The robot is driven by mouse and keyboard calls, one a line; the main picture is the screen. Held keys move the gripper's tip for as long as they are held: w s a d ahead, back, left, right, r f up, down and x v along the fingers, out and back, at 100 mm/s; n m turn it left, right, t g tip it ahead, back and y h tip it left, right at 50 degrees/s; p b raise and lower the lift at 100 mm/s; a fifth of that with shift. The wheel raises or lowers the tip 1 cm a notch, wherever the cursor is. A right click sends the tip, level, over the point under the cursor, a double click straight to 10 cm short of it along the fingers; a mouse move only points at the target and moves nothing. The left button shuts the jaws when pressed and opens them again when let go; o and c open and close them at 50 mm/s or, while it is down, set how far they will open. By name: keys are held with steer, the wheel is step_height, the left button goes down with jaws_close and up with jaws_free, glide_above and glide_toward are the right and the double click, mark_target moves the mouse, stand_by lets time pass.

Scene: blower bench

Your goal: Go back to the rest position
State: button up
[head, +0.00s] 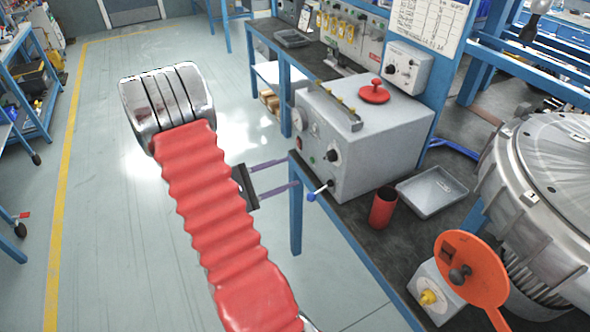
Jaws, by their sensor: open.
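My gripper (284,173) shows in the head view at the end of my red-sleeved arm. Its two thin purple fingers are spread apart and point right, with nothing between them. It is beside the front left edge of the bench (352,222), left of the grey control box (375,140). The fingertips appear close to the bench edge and to the box's small blue-tipped lever (316,192). I cannot tell whether they touch anything. No rest position is marked in view.
A red cup (383,208) and a grey tray (432,192) stand right of the box. An orange paddle (470,268), a yellow-knobbed box (428,297) and a large metal blower (550,190) are at lower right. The floor (110,200) left of my arm is clear.

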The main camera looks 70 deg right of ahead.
steer(key=shift+w+a, duration=0.35)
steer(key=shift+a, duration=0.05)
stand_by(0.5)
steer(key=s+a+f+y, duration=0.4)
steer(key=a+f, duration=0.1)
steer(key=w+a+m+t+y, duration=0.25)
steer(key=a+y, duration=0.25)
steer(key=a, duration=0.5)
steer(key=w+a+r+t+y, duration=0.1)
steer(key=w+a+r+t, duration=0.35)
steer(key=a, duration=0.35)
steer(key=w+a+r+t+y, duration=0.2)
steer(key=w+a+r+t, duration=0.25)
steer(key=a, duration=0.45)
steer(key=a+r+n+t+y, duration=0.1)
steer(key=a+r+n+t, duration=0.1)
steer(key=a+r+t, duration=0.4)
steer(key=a+r, duration=0.5)
steer(key=a, duration=0.1)
steer(key=shift+w+y, duration=0.3)
